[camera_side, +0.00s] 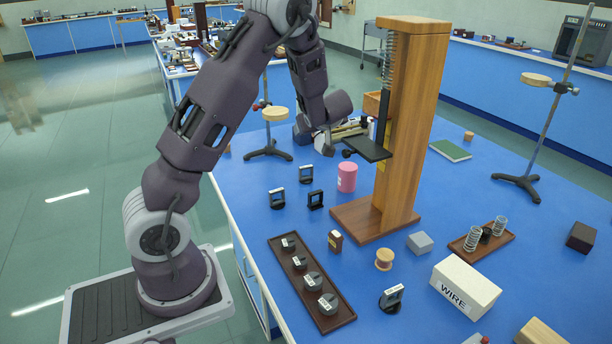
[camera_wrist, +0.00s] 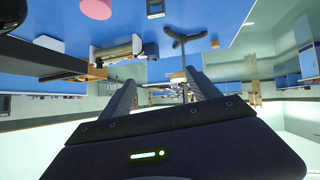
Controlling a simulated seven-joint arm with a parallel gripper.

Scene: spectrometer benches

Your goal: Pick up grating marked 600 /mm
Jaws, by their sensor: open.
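A tall wooden stand (camera_side: 412,120) with a spring and dark shelf rises right of my gripper. A pink cylinder (camera_side: 347,178) stands near its base. A tripod stand (camera_side: 267,150) is at the left. A tray of weights (camera_side: 335,318) and a WIRE box (camera_side: 465,286) are nearer the front.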

